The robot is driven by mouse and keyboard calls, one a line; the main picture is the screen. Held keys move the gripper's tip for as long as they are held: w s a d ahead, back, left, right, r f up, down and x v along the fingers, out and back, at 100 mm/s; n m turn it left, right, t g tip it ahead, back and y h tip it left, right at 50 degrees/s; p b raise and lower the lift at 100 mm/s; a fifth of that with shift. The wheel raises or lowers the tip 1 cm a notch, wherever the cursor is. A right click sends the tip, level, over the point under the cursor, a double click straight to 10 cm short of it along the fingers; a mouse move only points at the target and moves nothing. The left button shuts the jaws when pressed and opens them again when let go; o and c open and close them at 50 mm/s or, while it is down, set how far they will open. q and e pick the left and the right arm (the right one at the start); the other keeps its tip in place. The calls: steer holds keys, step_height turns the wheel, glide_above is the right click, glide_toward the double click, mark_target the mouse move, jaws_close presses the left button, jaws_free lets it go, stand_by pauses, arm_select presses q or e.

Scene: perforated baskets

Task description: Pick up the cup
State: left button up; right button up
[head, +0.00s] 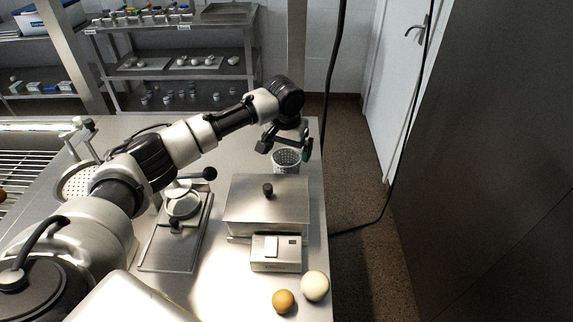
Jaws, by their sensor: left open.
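A small perforated metal cup (286,161) stands on the steel table near its far right edge, behind a lidded metal box. My left gripper (285,146) is at the cup's top, with its fingers apart on either side of the rim in the picture. It is open, and I cannot tell whether it touches the cup. The gripper's body hides part of the space above the cup. My right gripper is out of view.
The lidded metal box (267,208) stands just in front of the cup. A small device (276,253), a brown ball-like item (283,301) and a white one (315,287) are nearer. A lever press (176,235) stands left. Beyond the table's right edge is floor.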

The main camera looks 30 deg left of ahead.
mark_target(287, 158)
arm_select(q)
steer(key=shift+a+f, duration=0.15)
steer(key=shift+f, duration=1.8)
steer(key=c, duration=0.8)
steer(key=shift+o, duration=0.2)
steer(key=shift+r, duration=0.1)
